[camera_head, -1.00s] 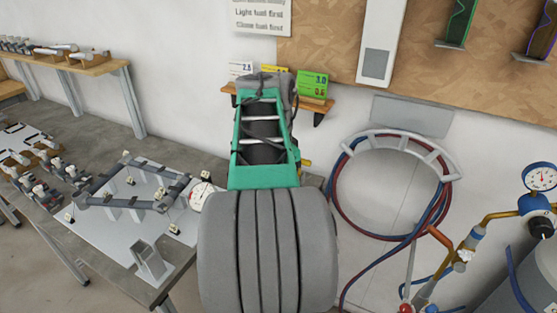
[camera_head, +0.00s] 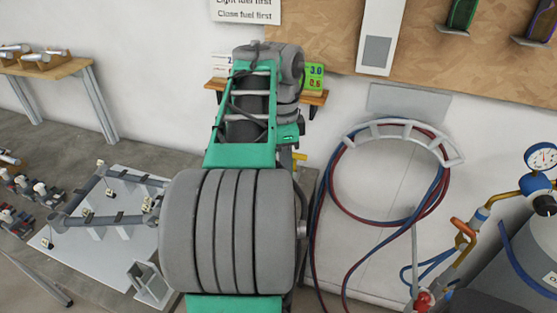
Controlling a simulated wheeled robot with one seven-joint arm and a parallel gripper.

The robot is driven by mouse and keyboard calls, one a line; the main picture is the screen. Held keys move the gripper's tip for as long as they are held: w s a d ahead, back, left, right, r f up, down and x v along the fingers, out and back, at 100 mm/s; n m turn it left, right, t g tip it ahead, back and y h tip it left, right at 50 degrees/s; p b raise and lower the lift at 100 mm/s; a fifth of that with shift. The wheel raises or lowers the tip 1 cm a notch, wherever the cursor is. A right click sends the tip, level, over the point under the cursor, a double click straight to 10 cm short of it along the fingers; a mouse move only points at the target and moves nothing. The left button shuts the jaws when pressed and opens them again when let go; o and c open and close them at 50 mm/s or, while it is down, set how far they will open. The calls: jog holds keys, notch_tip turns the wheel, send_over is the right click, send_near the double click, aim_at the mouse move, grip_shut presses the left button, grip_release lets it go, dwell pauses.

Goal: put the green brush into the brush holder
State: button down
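I cannot make out a green brush in the head view. My own green and grey arm fills the middle of the picture, and the gripper end is not visible. A small open grey metal holder (camera_head: 150,283) stands at the front edge of the jig table, left of my arm; I cannot tell whether it is the brush holder. It looks empty from here.
A grey tube frame (camera_head: 112,215) sits on a white plate on the left table, partly behind my arm. A small wall shelf (camera_head: 313,98) with cards is behind the arm. Coiled red and blue hoses (camera_head: 440,195) and a gas cylinder (camera_head: 510,270) are at right.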

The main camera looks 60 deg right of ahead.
jog(key=shift+s+f+b, duration=0.1)
jog(key=shift+f+b, duration=2.8)
jog(key=shift+f, duration=0.1)
jog(key=shift+f+b, duration=0.65)
jog(key=c, duration=1.2)
grip_release()
jog(key=shift+o, duration=0.2)
jog(key=shift+r, duration=0.15)
jog(key=r+p, duration=0.3)
jog(key=r, duration=0.1)
jog(key=r+p, duration=0.3)
jog(key=shift+w+a+r, duration=0.1)
jog(key=shift+w+r, duration=0.1)
jog(key=shift+r, duration=0.15)
